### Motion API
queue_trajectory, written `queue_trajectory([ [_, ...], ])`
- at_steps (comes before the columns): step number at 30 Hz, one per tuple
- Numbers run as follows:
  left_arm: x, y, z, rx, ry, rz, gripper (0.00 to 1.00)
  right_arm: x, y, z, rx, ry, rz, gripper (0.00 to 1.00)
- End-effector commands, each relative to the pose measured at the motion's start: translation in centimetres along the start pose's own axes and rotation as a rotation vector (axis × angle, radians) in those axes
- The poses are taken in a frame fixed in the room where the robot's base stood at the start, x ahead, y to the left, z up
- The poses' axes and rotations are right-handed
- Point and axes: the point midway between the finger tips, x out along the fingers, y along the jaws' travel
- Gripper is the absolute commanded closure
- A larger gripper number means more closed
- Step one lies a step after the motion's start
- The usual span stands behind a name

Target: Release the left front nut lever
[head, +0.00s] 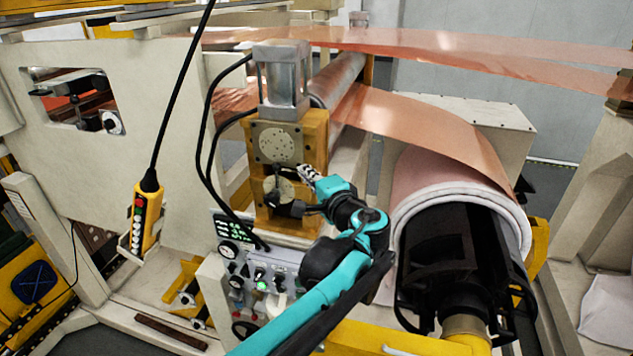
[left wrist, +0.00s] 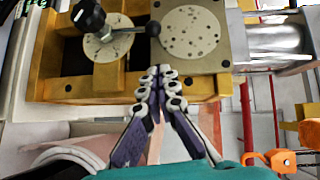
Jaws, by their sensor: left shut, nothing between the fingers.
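The nut lever (head: 298,208) is a black lever with a ball knob, on the lower round plate of the yellow roller block (head: 315,135). In the left wrist view the lever (left wrist: 153,28) extends from a black hub (left wrist: 88,16) in front of a pale disc (left wrist: 105,45). My left gripper (head: 306,171) is at the right side of the block, close to the lever. In the left wrist view its fingers (left wrist: 157,73) are together and empty, with their tips just below the ball knob and apart from it in the picture. My right gripper is not in view.
A control panel (head: 258,272) with knobs is below the block. Black cables (head: 203,135) hang at its left. A copper strip (head: 425,122) runs to the large roll (head: 465,190) at right. A yellow pendant (head: 146,215) hangs at left.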

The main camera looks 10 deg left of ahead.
Motion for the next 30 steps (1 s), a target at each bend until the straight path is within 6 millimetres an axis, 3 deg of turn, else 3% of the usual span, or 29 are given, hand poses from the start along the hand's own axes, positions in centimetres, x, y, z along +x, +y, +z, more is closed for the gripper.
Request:
queue_trajectory([
  [3, 1.8, -0.1, 1.0, -0.001, -0.003, 0.0, 1.0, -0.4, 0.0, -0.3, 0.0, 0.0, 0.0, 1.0],
  [9, 3.3, 0.0, 2.5, -0.001, -0.001, 0.0, 1.0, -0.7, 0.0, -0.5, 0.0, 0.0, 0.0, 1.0],
  [30, 4.7, -0.4, 4.0, -0.063, -0.001, 0.058, 1.0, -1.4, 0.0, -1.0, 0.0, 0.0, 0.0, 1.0],
])
